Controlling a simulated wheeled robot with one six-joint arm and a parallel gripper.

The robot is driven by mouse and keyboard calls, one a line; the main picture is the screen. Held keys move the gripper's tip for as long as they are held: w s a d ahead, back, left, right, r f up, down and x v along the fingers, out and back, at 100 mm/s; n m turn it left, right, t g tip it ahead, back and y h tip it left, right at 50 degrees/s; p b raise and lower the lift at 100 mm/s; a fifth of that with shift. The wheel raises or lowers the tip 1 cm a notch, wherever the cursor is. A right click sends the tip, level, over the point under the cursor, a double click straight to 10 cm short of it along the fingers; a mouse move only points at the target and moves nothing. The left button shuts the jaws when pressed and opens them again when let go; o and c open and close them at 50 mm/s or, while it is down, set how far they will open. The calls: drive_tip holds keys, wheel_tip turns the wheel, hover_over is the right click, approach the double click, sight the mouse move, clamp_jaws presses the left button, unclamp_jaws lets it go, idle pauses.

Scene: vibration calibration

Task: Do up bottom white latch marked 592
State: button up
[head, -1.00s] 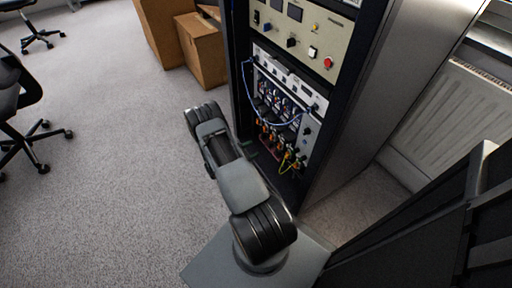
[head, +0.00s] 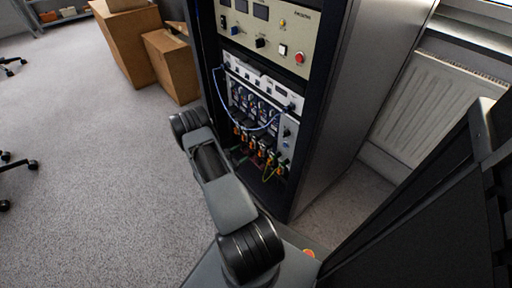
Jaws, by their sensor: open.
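The equipment rack (head: 335,120) stands ahead, its open front facing left. Its upper beige panel (head: 268,32) carries small displays, knobs and a red button. Below it a panel with several connectors (head: 255,108) has a looped blue cable and orange and yellow-green leads. I cannot make out any white latch or the marking 592. My arm (head: 218,180) reaches up from the bottom in front of the rack. My gripper is not visible in this view.
Cardboard boxes (head: 172,62) stand left of the rack. A white radiator (head: 425,100) is on the wall at right. Grey carpet (head: 90,150) is clear at left, with parts of chairs at the left edge. An orange-red spot (head: 308,253) shows at the bottom.

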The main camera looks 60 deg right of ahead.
sight(260, 142)
drive_tip(key=b+x, duration=0.2)
drive_tip(key=x, duration=0.7)
drive_tip(key=shift+f, duration=0.1)
drive_tip(key=c, duration=0.9)
